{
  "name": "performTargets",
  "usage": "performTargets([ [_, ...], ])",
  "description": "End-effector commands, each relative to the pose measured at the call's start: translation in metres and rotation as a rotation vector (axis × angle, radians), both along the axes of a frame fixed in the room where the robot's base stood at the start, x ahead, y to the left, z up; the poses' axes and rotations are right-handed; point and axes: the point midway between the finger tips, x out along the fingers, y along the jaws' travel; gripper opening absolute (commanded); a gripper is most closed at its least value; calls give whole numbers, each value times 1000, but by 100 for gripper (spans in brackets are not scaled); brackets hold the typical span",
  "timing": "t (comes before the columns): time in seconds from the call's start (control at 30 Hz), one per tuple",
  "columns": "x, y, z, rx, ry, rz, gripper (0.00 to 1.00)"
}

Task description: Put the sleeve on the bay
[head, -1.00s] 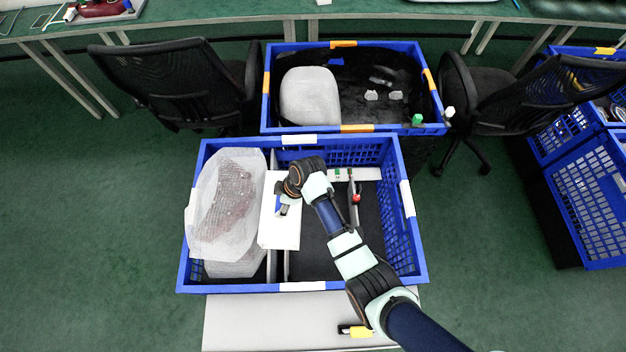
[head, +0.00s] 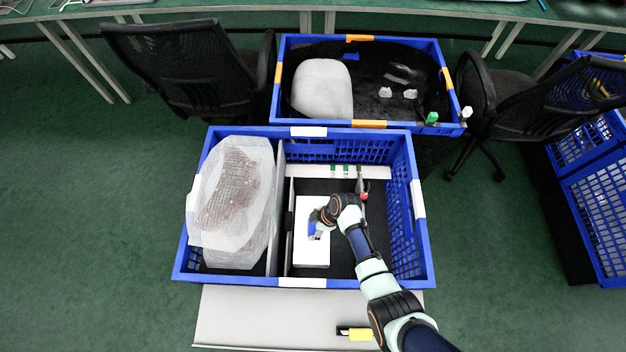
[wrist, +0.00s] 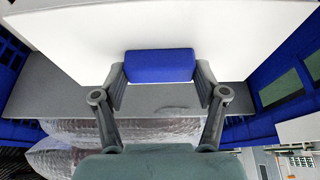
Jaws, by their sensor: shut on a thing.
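The sleeve, a flat white rectangular piece (head: 312,252) with a blue grip block (wrist: 160,66), is held by my gripper (head: 319,224). In the wrist view the white face (wrist: 215,28) fills the top, and my gripper's fingers are shut on both ends of the blue block. In the head view the sleeve is over the left part of the right-hand bay (head: 344,264), a dark-floored compartment of the blue crate, just right of the grey divider. I cannot tell whether it touches the floor. My gripper and wrist cover part of it.
Bagged lamps (head: 232,205) fill the crate's left compartment behind the grey divider (head: 286,225). A grey strip with small green marks (head: 325,172) and a red-tipped part lie at the bay's back. A second blue crate (head: 275,85) stands behind.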

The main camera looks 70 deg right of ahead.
Motion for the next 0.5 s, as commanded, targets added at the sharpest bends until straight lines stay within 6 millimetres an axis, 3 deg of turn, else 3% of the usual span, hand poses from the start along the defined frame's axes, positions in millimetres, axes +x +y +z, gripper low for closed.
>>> performTargets([
  [0.03,0,1,-25,3,2,0,20],
  [0.3,0,0,-112,3,2,0,20],
  [0.5,0,0,-138,0,1,1,20],
])
